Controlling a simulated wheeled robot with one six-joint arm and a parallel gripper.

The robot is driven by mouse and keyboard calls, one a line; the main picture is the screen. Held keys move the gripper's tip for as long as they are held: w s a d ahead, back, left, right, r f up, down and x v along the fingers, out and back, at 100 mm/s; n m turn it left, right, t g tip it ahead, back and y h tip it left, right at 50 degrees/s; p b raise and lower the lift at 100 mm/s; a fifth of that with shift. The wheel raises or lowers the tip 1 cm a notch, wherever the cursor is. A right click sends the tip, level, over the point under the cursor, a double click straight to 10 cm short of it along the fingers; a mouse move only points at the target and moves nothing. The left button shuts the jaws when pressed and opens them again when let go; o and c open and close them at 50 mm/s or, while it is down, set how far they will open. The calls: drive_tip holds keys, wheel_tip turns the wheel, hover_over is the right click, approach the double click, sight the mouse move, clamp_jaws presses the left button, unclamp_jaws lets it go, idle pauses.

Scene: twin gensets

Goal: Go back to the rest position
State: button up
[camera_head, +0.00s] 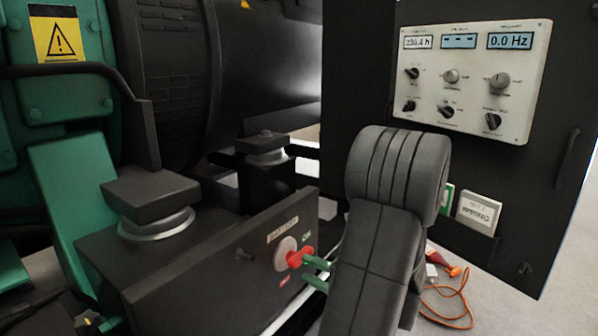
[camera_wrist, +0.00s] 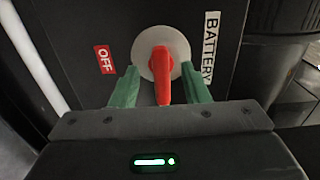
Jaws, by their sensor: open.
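My gripper (camera_wrist: 160,88) is open, with its two green fingers on either side of the red handle of the battery switch (camera_wrist: 162,76) in the wrist view. The handle sits on a round pale plate and points toward the gripper. I cannot tell whether the fingers touch it. An OFF label (camera_wrist: 104,60) is left of the switch and a BATTERY label (camera_wrist: 210,48) is right of it. In the head view the gripper (camera_head: 317,272) is at the red switch (camera_head: 298,257) on a low dark panel, and my arm partly hides the area to its right.
A control panel (camera_head: 472,80) with knobs and displays, one reading 0.0 Hz, is on a dark cabinet at right. Green and black genset parts (camera_head: 70,185) fill the left. An orange cable (camera_head: 450,300) lies on the floor at lower right.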

drive_tip(key=shift+b+x, duration=0.3)
drive_tip(key=shift+x, duration=1.55)
drive_tip(key=shift+s+d, duration=0.1)
drive_tip(key=p, duration=0.3)
approach(300, 262)
drive_tip(key=b+x, duration=0.2)
drive_tip(key=x, duration=0.8)
drive_tip(key=shift+s+f, duration=0.2)
drive_tip(key=shift+r+m+p, duration=0.2)
drive_tip(key=shift+m+p, duration=0.4)
drive_tip(key=shift+p, duration=0.25)
drive_tip(key=m+p, duration=0.4)
drive_tip(key=p, duration=0.3)
drive_tip(key=shift+d+r+m, duration=0.1)
drive_tip(key=shift+r+m, duration=0.05)
drive_tip(key=shift+m, duration=0.15)
